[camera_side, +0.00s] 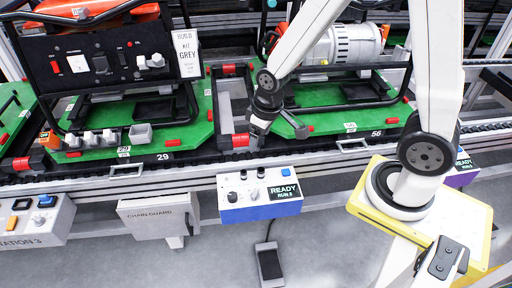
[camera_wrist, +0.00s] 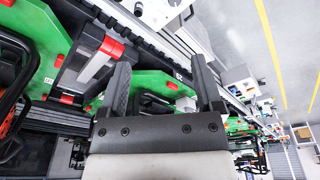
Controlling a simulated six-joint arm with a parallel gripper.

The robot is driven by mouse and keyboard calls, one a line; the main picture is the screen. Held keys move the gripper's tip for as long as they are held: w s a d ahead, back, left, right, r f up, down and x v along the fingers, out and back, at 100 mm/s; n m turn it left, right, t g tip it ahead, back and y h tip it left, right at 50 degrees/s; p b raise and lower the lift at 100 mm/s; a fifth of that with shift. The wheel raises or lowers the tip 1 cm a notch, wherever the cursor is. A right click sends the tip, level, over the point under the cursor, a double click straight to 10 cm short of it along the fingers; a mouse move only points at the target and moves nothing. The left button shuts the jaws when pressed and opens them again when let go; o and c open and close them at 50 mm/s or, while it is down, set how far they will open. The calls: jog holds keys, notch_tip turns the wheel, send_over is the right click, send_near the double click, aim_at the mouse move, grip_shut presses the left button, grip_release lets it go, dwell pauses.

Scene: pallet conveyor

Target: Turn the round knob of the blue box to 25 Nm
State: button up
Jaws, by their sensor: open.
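The blue box (camera_side: 262,211) stands at the near side of the conveyor in the side view. It has a light top panel, a blue lower front and a dark display reading "READY RUN 3". A round black knob (camera_side: 232,197) sits at the panel's left; smaller dark controls and a blue button (camera_side: 288,172) line its back. The knob's scale and setting are too small to read. My gripper (camera_side: 257,137) hangs above and beyond the box, over the conveyor edge, apart from the knob. In the wrist view its two fingers (camera_wrist: 161,85) are spread with nothing between them.
Green pallets (camera_side: 185,135) carrying black-framed machines stand on the conveyor behind. A chain guard (camera_side: 157,214) and a Station 3 box (camera_side: 36,216) are to the left. A purple box (camera_side: 462,178) is at the right. A pedal (camera_side: 270,264) lies on the floor in front.

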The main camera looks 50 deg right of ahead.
jog(key=w+a+f+n+g, duration=0.1)
jog(key=w+a+f+n, duration=0.1)
jog(key=w+f, duration=0.45)
jog(key=n+g, duration=0.1)
jog(key=n, duration=0.1)
send_over(232, 195)
notch_tip(232, 195, down, 12)
jog(key=shift+s, duration=0.1)
jog(key=shift+f, duration=0.3)
jog(key=shift+f, duration=0.1)
jog(key=shift+f, duration=3.75)
grip_shut()
